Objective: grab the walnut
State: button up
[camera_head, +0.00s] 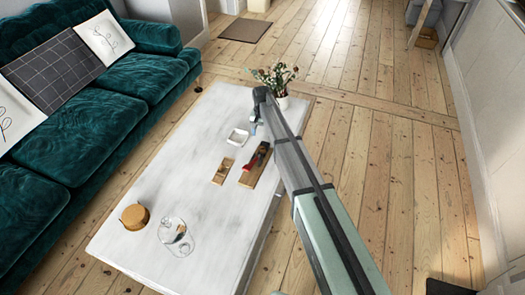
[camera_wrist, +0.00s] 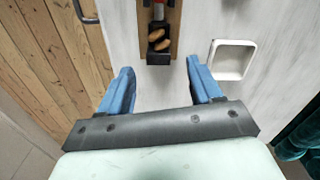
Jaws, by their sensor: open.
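Two small brown, nut-like pieces (camera_wrist: 161,45) lie in a black compartment at the end of a wooden board (camera_wrist: 173,17) in the wrist view. I cannot tell for certain whether either is the walnut. In the head view the board (camera_head: 247,180) lies on the white table, and no walnut can be made out there. My gripper (camera_wrist: 160,76) is open, its blue fingers apart with nothing between them. The compartment sits just beyond the fingertips, roughly centred on the gap. In the head view my arm hides part of the table around the gripper (camera_head: 254,128).
A red-handled tool (camera_head: 259,155) lies on the board. A white square dish (camera_wrist: 233,60) is close to the right finger.

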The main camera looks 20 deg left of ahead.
send_over(262, 148)
notch_tip(262, 148, down, 6)
jog(key=shift+w+r, duration=0.15)
jog(key=shift+r, duration=0.1)
jog(key=shift+s+d+f, duration=0.1)
jog(key=shift+s+f, duration=0.05)
jog(key=shift+f, duration=1.25)
jog(key=shift+s+f, duration=0.1)
jog(key=shift+f, duration=1.25)
grip_shut()
jog(key=shift+r, duration=0.1)
